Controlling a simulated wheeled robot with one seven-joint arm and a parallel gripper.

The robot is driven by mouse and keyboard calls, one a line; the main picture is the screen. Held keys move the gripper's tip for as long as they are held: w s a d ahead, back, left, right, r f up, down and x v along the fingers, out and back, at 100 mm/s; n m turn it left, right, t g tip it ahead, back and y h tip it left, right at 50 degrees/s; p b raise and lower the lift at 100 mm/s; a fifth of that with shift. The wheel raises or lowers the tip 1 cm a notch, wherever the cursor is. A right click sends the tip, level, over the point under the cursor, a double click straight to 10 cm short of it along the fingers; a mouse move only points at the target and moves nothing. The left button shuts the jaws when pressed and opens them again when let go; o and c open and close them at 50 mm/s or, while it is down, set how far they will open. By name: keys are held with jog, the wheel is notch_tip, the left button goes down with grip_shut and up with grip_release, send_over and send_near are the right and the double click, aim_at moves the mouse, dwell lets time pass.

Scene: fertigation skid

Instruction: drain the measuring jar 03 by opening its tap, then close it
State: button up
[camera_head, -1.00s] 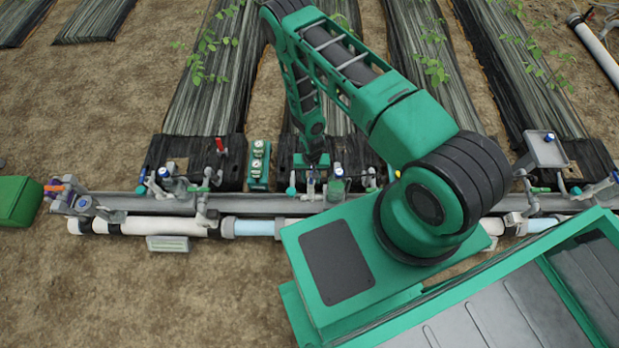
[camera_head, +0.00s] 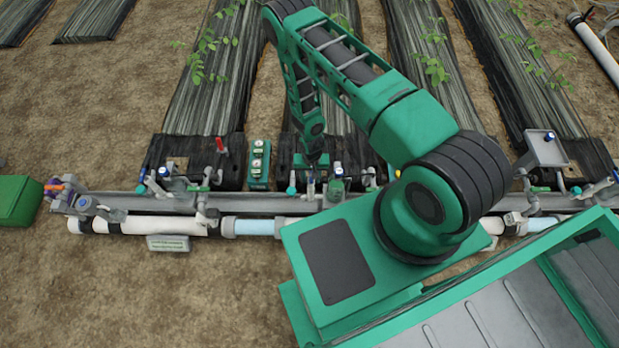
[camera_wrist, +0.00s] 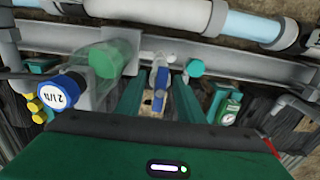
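My gripper (camera_wrist: 158,102) points at the pipe rail, its two teal fingers apart on either side of a blue tap handle (camera_wrist: 161,76). The handle stands in the gap; I cannot tell whether either finger touches it. Left of the fingers is a clear jar (camera_wrist: 108,58) with green inside; no number is readable on it, so I cannot confirm it is 03. In the head view my gripper (camera_head: 312,168) is small and low over the fittings, and the tap there is too small to make out.
A teal cap (camera_wrist: 195,68) and a gauge (camera_wrist: 229,109) are on the right. The grey rail (camera_head: 262,203) and white pipe (camera_head: 160,226) run across.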

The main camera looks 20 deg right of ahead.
jog(key=shift+f, duration=0.25)
notch_tip(320, 180, up, 6)
jog(key=shift+w+r, duration=0.1)
jog(key=shift+r, duration=0.9)
